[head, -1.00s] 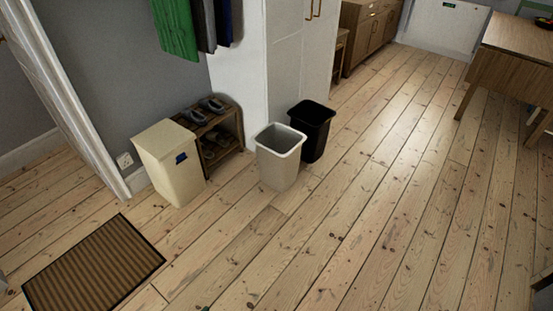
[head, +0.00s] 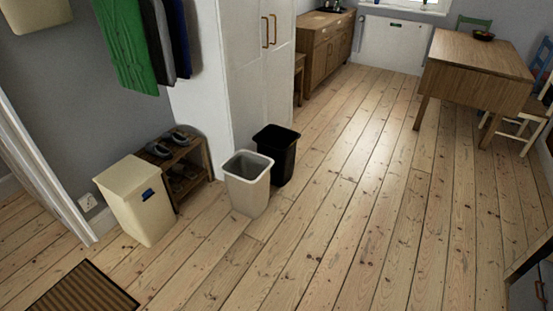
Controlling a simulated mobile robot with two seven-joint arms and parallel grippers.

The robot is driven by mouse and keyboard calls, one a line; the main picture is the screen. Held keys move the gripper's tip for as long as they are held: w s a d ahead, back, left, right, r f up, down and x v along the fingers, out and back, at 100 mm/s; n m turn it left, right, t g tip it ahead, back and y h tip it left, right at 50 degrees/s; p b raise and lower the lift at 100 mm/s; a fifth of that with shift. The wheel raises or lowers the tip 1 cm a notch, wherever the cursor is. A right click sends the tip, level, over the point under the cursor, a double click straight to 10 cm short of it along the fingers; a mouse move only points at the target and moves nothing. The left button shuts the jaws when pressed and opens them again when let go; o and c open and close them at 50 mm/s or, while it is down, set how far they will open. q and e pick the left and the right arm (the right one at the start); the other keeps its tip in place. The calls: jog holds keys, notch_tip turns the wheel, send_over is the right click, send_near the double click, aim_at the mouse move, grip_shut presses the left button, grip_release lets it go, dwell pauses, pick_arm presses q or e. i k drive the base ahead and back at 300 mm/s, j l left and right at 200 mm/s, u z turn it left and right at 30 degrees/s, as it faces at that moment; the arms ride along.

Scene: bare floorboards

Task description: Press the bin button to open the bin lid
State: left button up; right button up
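A cream bin (head: 136,200) with a flat, closed lid stands on the floor at the left, by the wall. A small dark blue patch (head: 148,194), which looks like its button, is on its upper front face. A light grey open-topped bin (head: 247,187) and a black open-topped bin (head: 281,155) stand to its right. Neither of my grippers is in view.
A wooden shoe rack (head: 190,175) with shoes stands right behind the cream bin. A striped doormat (head: 84,291) lies in front at the left. A white cupboard (head: 245,75) stands behind the bins. A wooden table (head: 478,70) and chairs are at the far right. The middle floor is clear.

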aim_at(147, 192)
jog(key=i+u, duration=0.5)
jog(key=u, duration=0.25)
jog(key=i+u, duration=0.35)
jog(key=i+l+u, duration=0.15)
jog(key=i+l, duration=0.4)
jog(key=i, duration=0.2)
jog(key=i+l+u, duration=0.1)
jog(key=i+l, duration=0.5)
jog(key=i, duration=0.15)
